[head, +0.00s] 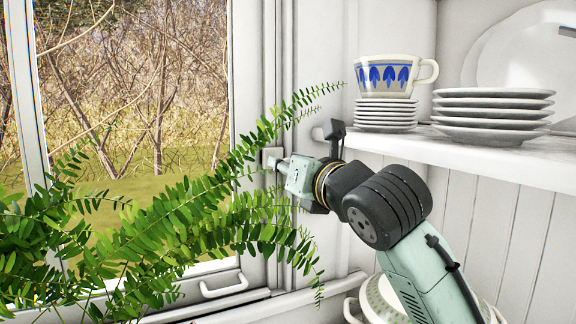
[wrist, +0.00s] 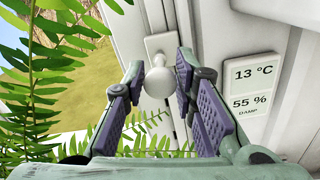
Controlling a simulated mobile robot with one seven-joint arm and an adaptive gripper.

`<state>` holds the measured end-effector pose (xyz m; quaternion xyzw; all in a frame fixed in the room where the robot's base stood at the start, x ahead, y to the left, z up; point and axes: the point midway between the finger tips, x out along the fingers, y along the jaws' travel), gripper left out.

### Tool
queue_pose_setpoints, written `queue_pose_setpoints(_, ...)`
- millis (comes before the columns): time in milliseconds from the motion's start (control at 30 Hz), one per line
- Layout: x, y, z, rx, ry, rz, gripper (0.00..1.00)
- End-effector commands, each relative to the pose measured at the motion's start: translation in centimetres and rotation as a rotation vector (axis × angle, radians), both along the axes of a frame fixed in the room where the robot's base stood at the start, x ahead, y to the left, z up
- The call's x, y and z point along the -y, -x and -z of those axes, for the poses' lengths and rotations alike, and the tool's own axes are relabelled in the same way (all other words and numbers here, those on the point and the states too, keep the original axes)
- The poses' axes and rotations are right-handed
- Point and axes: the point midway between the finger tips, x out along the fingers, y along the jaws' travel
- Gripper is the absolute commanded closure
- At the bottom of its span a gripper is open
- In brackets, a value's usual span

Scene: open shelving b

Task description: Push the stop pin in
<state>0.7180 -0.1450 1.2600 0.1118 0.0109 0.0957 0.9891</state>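The stop pin shows in the wrist view as a white round knob (wrist: 158,80) on a short stem, standing out from a small pale square plate (wrist: 162,44) on the window frame. My gripper (wrist: 159,72) is open, with one purple-padded finger on each side of the knob in the picture. I cannot tell whether the fingers touch it. In the head view my gripper (head: 281,166) is up at the window frame beside the pale plate (head: 271,157). The knob itself is mostly hidden there by the gripper and leaves.
A leafy plant (head: 150,235) spreads across the window and reaches round my gripper. A shelf (head: 455,155) at right holds a blue-patterned cup (head: 390,75) and stacked plates (head: 492,112). A temperature and damp display (wrist: 252,92) is right of the fingers. A pot (head: 378,300) stands below.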

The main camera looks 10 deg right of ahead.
Motion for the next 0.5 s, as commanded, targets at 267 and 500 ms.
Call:
queue_pose_setpoints(267, 0.0, 0.01, -0.01, 0.0, 0.0, 0.0, 0.95)
queue_pose_setpoints(500, 0.01, 0.01, -0.01, 0.0, 0.0, 0.0, 1.0)
